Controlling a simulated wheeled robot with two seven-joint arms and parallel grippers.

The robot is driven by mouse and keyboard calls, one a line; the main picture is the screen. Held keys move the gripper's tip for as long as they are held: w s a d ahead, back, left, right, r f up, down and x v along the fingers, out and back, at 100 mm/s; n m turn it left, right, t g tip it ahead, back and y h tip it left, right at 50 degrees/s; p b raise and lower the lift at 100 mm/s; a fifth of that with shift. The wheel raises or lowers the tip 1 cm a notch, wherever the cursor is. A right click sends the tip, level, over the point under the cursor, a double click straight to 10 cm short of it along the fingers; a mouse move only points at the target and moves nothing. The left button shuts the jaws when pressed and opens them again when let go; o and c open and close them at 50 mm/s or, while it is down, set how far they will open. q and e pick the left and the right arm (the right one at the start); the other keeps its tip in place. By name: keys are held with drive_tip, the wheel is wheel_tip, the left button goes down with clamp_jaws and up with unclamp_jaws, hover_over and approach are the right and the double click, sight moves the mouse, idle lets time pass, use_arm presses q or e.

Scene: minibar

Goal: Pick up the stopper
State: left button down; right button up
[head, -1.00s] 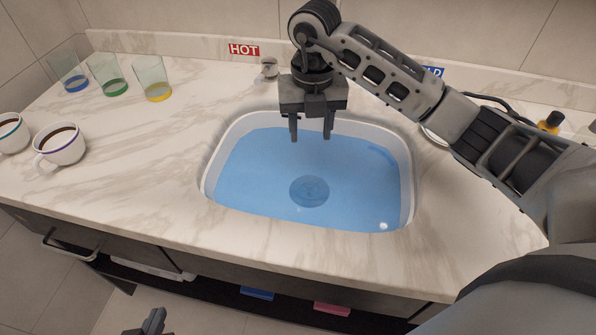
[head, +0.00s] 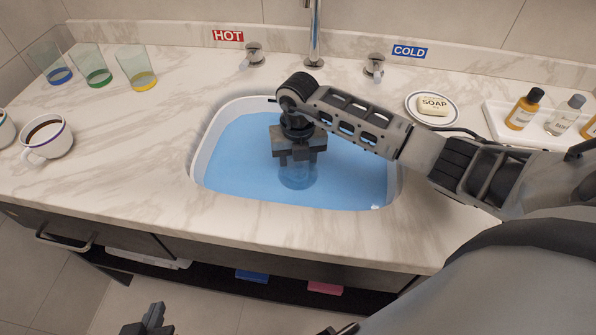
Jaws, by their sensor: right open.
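The stopper (head: 298,181) shows as a round, bluish shape under the water in the sink basin (head: 207,150). My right gripper (head: 297,172) points down right over it, with its fingers at or in the water around the stopper's place. The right gripper is open. Its body and the water hide part of the stopper, and I cannot tell whether the fingertips touch it. My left gripper (head: 150,322) is low at the bottom edge, in front of the counter and away from the sink. Its jaw opening cannot be made out.
The tap (head: 315,35) and its hot handle (head: 253,54) and cold handle (head: 373,66) stand behind the sink. A soap dish (head: 412,108) and a tray of bottles (head: 495,118) are at right. Glasses (head: 97,68) and a coffee mug (head: 46,138) stand at left.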

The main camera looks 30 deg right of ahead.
drive_tip(key=shift+f, duration=0.15)
clamp_jaws()
